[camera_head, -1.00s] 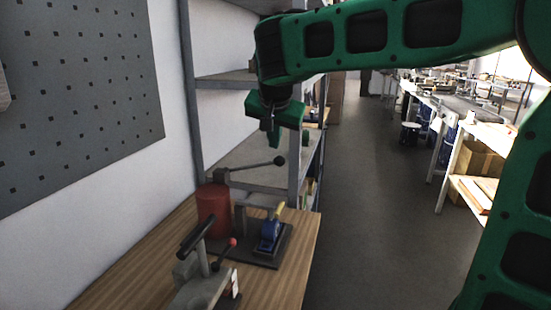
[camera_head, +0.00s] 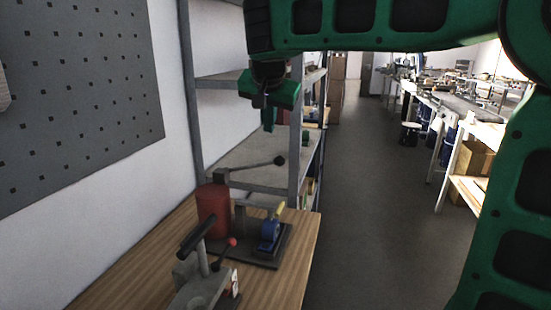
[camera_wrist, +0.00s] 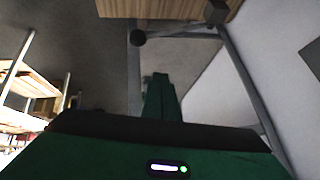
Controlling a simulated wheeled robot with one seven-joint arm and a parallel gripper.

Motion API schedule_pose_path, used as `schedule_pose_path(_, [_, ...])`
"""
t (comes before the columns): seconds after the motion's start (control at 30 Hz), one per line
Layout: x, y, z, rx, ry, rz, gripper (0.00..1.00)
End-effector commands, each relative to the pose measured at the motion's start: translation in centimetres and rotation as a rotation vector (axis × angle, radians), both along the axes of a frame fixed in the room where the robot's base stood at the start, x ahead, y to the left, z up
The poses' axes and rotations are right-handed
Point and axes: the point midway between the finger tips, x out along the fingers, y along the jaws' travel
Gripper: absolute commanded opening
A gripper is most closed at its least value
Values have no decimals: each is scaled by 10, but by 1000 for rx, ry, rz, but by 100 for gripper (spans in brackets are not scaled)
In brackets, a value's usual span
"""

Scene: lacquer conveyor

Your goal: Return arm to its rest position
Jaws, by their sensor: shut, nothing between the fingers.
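My green arm spans the top and right of the head view. My gripper (camera_head: 268,122) hangs from it, fingers pointing down, in front of the grey shelf rack and above the back end of the wooden bench. Its fingers are shut together and hold nothing. In the wrist view the shut green fingers (camera_wrist: 161,98) show at the middle, with floor and shelf beyond them.
The wooden bench (camera_head: 285,288) carries a red cylinder (camera_head: 213,212) with a long lever, a blue tool (camera_head: 270,235) on a dark plate, and a grey press (camera_head: 200,290). The shelf rack (camera_head: 265,160) stands behind. A clear aisle (camera_head: 370,200) runs right of the bench.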

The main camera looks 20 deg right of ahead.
Motion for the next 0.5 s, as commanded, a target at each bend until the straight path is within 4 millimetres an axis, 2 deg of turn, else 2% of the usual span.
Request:
schedule_pose_path(0.37, [-1,-1,0,0,1,0,0])
schedule_pose_path(0.5, [-11,-20,-9,-12,29,-6,0])
